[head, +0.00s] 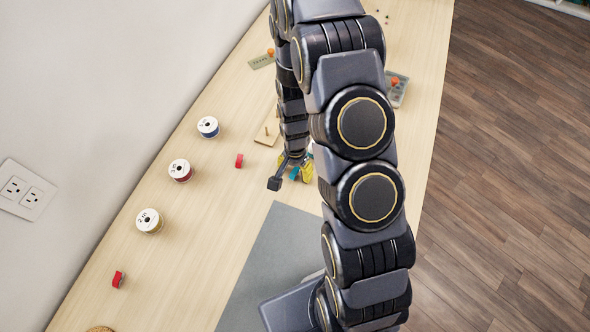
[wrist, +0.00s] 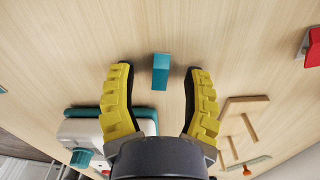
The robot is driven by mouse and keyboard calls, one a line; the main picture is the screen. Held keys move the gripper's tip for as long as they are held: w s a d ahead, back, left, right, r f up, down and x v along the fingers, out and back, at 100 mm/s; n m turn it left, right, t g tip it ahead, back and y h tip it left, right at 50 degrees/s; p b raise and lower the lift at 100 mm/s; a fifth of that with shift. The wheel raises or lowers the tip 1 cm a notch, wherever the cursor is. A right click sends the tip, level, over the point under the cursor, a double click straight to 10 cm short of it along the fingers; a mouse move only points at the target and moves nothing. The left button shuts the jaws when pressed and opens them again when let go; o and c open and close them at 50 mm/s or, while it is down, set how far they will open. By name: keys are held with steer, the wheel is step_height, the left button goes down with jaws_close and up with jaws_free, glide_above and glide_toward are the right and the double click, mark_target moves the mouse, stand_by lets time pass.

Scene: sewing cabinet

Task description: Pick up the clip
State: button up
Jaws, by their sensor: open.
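A small teal clip (wrist: 160,72) lies on the pale wooden table in the wrist view, between the fingertips of my gripper (wrist: 158,70). My gripper is open, with a yellow ribbed finger to each side of the clip and a visible gap on both sides. Nothing is held. In the head view my gripper (head: 306,168) is partly hidden behind my arm, and a bit of teal, likely the clip (head: 294,174), shows beside its yellow finger. The height of the fingertips above the table is hard to tell.
Red clips (head: 239,160) (head: 118,279) and several thread spools (head: 181,170) lie along the wall side. A wooden stand (wrist: 240,108) and a white box with teal trim (wrist: 80,127) are near my fingers. A grey mat (head: 268,255) covers the near table.

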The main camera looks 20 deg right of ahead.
mark_target(294, 171)
steer(key=c, duration=0.8)
steer(key=shift+r, duration=0.15)
step_height(294, 171, up, 9)
steer(key=shift+w+f, duration=0.1)
steer(key=shift+r, duration=0.45)
